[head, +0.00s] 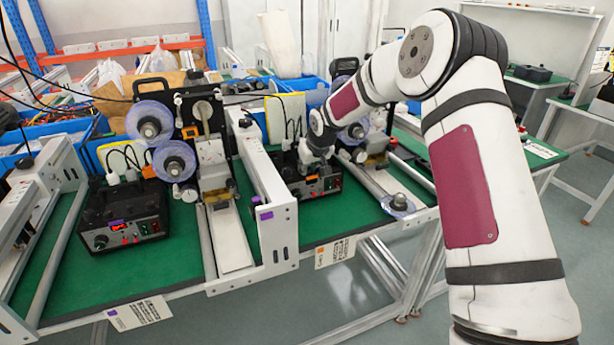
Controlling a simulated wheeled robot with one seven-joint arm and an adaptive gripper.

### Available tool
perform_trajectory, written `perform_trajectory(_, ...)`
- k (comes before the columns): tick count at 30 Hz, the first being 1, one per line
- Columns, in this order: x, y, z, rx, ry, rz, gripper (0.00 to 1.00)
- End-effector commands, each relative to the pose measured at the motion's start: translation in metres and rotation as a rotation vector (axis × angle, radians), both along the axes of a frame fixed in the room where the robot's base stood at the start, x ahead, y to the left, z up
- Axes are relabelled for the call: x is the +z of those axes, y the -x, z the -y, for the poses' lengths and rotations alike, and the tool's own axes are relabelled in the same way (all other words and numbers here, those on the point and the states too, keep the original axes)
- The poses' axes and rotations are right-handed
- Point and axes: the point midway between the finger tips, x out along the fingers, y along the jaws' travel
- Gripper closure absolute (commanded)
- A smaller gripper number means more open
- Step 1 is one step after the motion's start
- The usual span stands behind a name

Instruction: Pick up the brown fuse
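I cannot make out a brown fuse in the head view; it is hidden or too small to tell. My arm reaches in from the right, over the green-topped bench (350,222). My gripper (306,160) is at its far end, small and pointing down, just above or at the top of the right black control box (322,187). Whether it touches the box cannot be told. The fingers are too small and too mixed with the dark box and cables to show whether they are open, shut or holding anything.
A second black control box (125,218) stands at the left. A reel machine (195,140) with clear discs and a white rail frame (268,195) stand between the boxes. Blue bins (40,140) line the back. Bare green bench top lies in front of the right box.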

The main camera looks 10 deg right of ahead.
Motion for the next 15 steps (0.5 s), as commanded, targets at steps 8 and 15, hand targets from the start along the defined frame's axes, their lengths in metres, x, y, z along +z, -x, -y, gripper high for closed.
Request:
perform_trajectory(8,0.0004,0.0,0.0001,0.0,0.0,0.0,0.98)
perform_trajectory(15,0.0005,0.0002,0.0,0.001,0.0,0.0,0.98)
